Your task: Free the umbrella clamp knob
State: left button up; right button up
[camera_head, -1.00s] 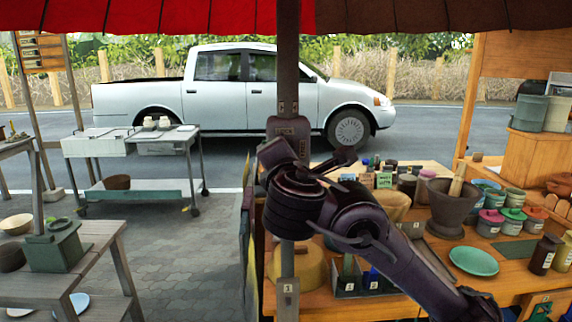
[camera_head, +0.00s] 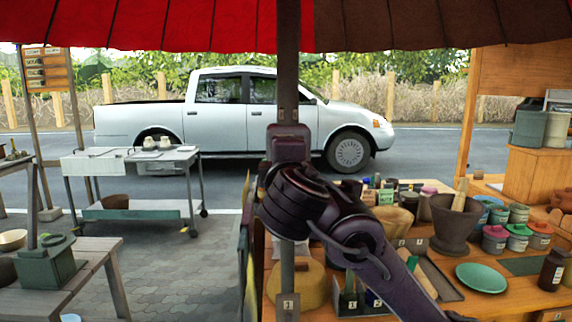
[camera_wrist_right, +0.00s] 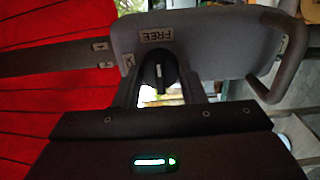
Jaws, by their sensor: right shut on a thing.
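The grey umbrella clamp (camera_head: 289,140) sits on the dark pole (camera_head: 288,85) under the red and brown canopy. My right arm reaches up to it from the lower right; its dark wrist covers the clamp's lower part and hides the fingers in the head view. In the right wrist view the clamp body (camera_wrist_right: 215,40) carries a FREE label, upside down, and a smaller label partly hidden by a finger. The black knob (camera_wrist_right: 158,66), with a pale line on it, lies between the fingers of my right gripper (camera_wrist_right: 158,80), which is shut on it. My left gripper is not in view.
A wooden stall table (camera_head: 480,300) at right holds a mortar (camera_head: 455,222), jars and a green plate (camera_head: 481,278). A grey bench (camera_head: 100,262) stands at left and a metal cart (camera_head: 130,165) behind it. A curved handle (camera_wrist_right: 282,55) projects from the clamp.

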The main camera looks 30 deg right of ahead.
dwell(0.3)
jog(key=o, duration=1)
jog(key=shift+w, duration=0.1)
jog(key=v, duration=0.7)
jog(key=shift+s+b, duration=0.3)
jog(key=shift+s, duration=0.1)
jog(key=shift+a, duration=0.2)
